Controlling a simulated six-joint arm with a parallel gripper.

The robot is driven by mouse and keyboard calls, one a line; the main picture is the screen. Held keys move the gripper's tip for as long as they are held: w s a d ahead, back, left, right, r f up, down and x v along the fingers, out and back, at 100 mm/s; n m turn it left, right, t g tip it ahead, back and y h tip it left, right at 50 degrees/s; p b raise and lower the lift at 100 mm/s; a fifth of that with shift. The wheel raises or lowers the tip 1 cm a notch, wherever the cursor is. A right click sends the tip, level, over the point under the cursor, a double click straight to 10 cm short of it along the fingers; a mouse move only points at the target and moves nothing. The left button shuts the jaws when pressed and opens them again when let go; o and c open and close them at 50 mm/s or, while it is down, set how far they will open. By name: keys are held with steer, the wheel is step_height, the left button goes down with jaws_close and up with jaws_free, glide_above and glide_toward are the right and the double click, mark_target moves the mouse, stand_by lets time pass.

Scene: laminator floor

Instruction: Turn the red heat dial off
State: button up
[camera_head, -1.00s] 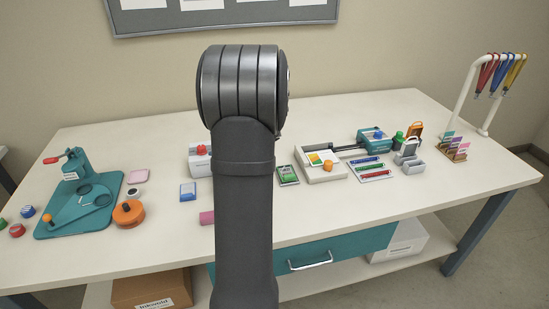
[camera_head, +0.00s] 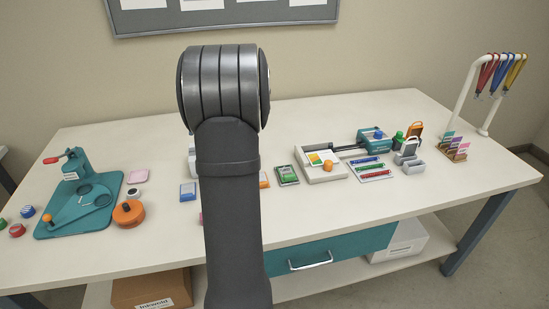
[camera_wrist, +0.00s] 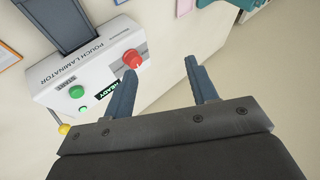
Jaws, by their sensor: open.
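The red heat dial (camera_wrist: 133,59) is on the white pouch laminator (camera_wrist: 72,72) in the wrist view, near the panel's right end. My gripper (camera_wrist: 160,80) is open and empty. Its left finger reaches up close to the dial and its right finger stands off to the right, over the pale table. I cannot tell whether the left finger touches the dial. In the head view only a sliver of the laminator (camera_head: 192,163) shows beside my arm; the dial and my gripper are hidden behind it.
The panel also has a green start button (camera_wrist: 77,91), a lit ready display (camera_wrist: 105,89) and another green button (camera_wrist: 83,109). A yellow knob (camera_wrist: 63,129) sits at the laminator's side. In the head view, a blue block (camera_head: 188,192) and a green-topped item (camera_head: 287,175) lie nearby.

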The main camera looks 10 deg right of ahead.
steer(key=w+d+r+n+h, duration=0.1)
steer(key=w+r+n+h, duration=0.15)
steer(key=n, duration=0.65)
steer(key=w+r+n+h, duration=0.1)
steer(key=r+n+h, duration=0.25)
steer(key=n, duration=0.55)
steer(key=w+a+f+y, duration=0.1)
steer(key=w+a+f, duration=0.15)
steer(key=f, duration=0.65)
steer(key=w+d+v, duration=0.1)
steer(key=v, duration=1)
steer(key=s+d+f+g+h, duration=0.1)
steer(key=s+f, duration=0.1)
steer(key=f, duration=0.4)
steer(key=s+d+f+g+h, duration=0.1)
steer(key=s+f+g, duration=0.1)
steer(key=f, duration=0.4)
steer(key=s+d+f+g+h, duration=0.1)
steer(key=s+f, duration=0.1)
steer(key=f, duration=0.5)
steer(key=shift+s+d+f+m+g+h, duration=0.1)
steer(key=shift+d+m+g+h, duration=0.05)
steer(key=shift+m+g+h, duration=0.2)
steer(key=s+d+r, duration=0.3)
steer(key=d, duration=0.4)
steer(key=s+d+r, duration=0.3)
steer(key=d, duration=0.5)
steer(key=shift+s, duration=0.2)
